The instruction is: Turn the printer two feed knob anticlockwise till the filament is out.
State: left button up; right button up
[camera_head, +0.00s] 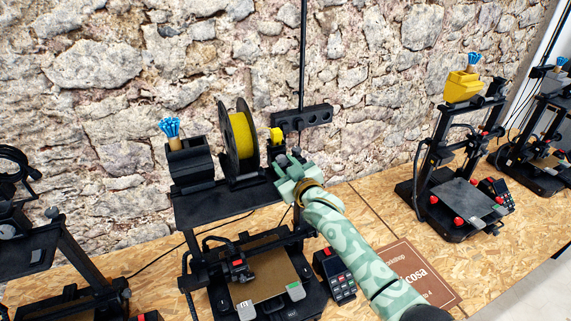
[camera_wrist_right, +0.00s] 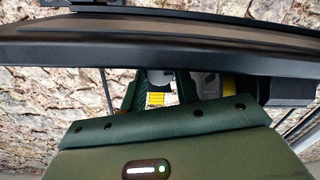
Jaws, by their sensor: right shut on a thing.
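The middle printer (camera_head: 228,206) stands on the wooden bench with a black spool of yellow filament (camera_head: 243,136) on its top shelf. My right gripper (camera_head: 285,164) is at the right end of that shelf, beside a small yellow part (camera_head: 276,135). It is shut on a small grey rounded piece, which looks like the feed knob (camera_wrist_right: 160,77), between its two fingers in the wrist view. Yellow striped material (camera_wrist_right: 157,99) shows just below the knob there. The fingers hide most of the knob in the head view, and I cannot tell its angle. My left gripper is out of view.
A black box with a blue-bristled brush (camera_head: 170,128) stands left of the spool. A black socket strip (camera_head: 302,117) hangs on the stone wall behind. A control panel (camera_head: 335,276) and a brown sign (camera_head: 420,272) lie on the bench. Other printers (camera_head: 455,165) stand right and left.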

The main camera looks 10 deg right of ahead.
dwell(0.3)
jog(key=o, duration=1)
jog(key=v, duration=1.6)
jog(key=shift+s+f, duration=0.1)
jog(key=shift+s, duration=0.05)
jog(key=shift+f, duration=0.1)
